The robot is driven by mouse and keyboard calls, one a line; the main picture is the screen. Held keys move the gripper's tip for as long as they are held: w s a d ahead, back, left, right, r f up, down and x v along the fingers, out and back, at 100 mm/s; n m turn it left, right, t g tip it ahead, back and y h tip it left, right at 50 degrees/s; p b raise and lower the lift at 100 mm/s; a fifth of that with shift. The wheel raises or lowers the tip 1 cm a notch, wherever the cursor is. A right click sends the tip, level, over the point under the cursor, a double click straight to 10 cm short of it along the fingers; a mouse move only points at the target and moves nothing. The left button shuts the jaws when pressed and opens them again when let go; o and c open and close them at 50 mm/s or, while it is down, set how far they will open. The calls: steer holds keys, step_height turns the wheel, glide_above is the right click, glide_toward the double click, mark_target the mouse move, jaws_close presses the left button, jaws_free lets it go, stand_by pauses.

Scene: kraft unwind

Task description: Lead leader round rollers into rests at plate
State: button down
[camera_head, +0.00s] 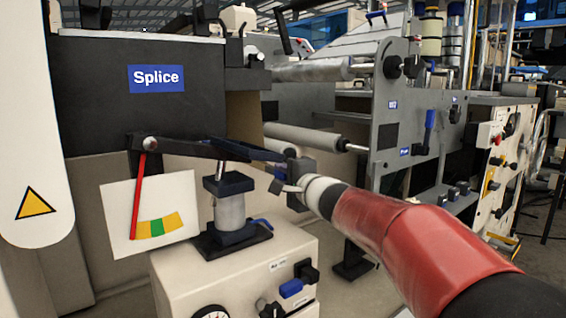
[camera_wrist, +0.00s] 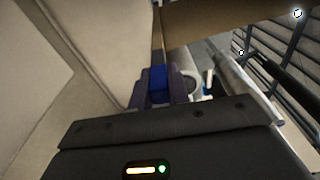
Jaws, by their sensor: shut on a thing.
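My gripper (camera_head: 292,180) is at the end of my red arm, near the right end of a dark lever arm. In the wrist view my gripper (camera_wrist: 158,98) has its two fingers shut on a small blue piece (camera_wrist: 158,78); whether it belongs to the leader I cannot tell. A brown kraft-coloured strip (camera_head: 246,118) hangs below the Splice panel, and a brown band crosses the top of the wrist view (camera_wrist: 215,18). An upper roller (camera_head: 312,70) and a lower roller (camera_head: 305,137) run to the grey side plate (camera_head: 402,125). The rests cannot be made out.
The lever arm (camera_head: 185,147) carries a red pointer (camera_head: 139,195) over a coloured scale card (camera_head: 150,212). A clamped cylinder (camera_head: 230,210) stands on a beige box (camera_head: 190,270) below my gripper. A control panel (camera_head: 505,150) is at right. The dark Splice panel (camera_head: 100,100) fills the left.

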steer(key=shift+f, duration=0.8)
steer(key=shift+d+f, duration=0.1)
steer(key=shift+w+d+f, duration=0.5)
steer(key=shift+d+f, duration=0.2)
steer(key=shift+f, duration=0.05)
steer(key=w+d+p, duration=0.1)
steer(key=w+d, duration=0.3)
steer(key=d, duration=0.3)
steer(key=shift+w, duration=0.35)
